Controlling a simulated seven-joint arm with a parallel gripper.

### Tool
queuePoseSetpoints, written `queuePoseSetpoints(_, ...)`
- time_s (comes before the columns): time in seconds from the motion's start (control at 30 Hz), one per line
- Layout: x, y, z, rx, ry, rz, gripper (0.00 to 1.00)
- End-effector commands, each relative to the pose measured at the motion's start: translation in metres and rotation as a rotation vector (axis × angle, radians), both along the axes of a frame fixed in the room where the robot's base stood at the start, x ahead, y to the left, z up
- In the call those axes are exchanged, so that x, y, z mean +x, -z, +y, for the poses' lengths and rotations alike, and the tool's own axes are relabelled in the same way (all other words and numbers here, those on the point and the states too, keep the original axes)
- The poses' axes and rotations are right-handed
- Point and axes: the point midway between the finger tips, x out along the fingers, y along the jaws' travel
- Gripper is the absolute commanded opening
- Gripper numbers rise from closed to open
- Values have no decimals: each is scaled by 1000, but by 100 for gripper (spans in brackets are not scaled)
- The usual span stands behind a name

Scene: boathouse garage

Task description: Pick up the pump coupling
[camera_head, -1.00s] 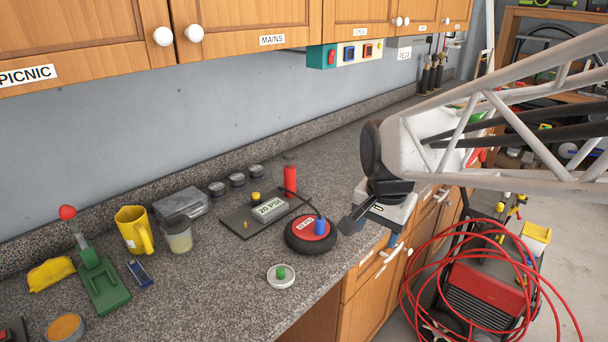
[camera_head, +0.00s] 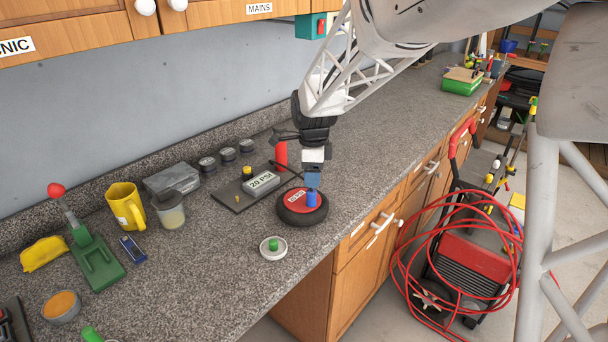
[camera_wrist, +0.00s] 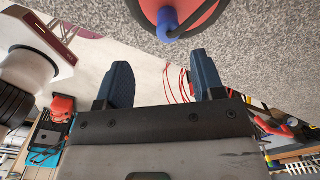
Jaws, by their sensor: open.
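The pump coupling, which I take to be the small blue cylinder (camera_head: 311,199), stands on the red face of a black-rimmed wheel (camera_head: 289,214) on the counter. In the wrist view the blue coupling (camera_wrist: 167,24) shows at the top with a dark hose bending from it. My gripper (camera_head: 313,183) is just above the coupling in the head view, pointing down. In the wrist view its two blue fingers (camera_wrist: 161,70) are apart with nothing between them, and the coupling lies beyond the tips. The exact gap to it is hard to tell.
A 20 PSI gauge box (camera_head: 262,182) and a red cylinder (camera_head: 281,153) stand behind the wheel. A white disc with a green knob (camera_head: 272,247) lies in front left. A yellow mug (camera_head: 125,208) and green lever press (camera_head: 92,258) are farther left. Cabinets overhang the back.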

Motion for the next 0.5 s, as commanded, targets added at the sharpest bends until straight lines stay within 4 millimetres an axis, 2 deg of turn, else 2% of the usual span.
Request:
queuePoseSetpoints(0.13,9,7,5,-1,47,7,62)
queuePoseSetpoints(0.5,10,9,5,-1,55,7,62)
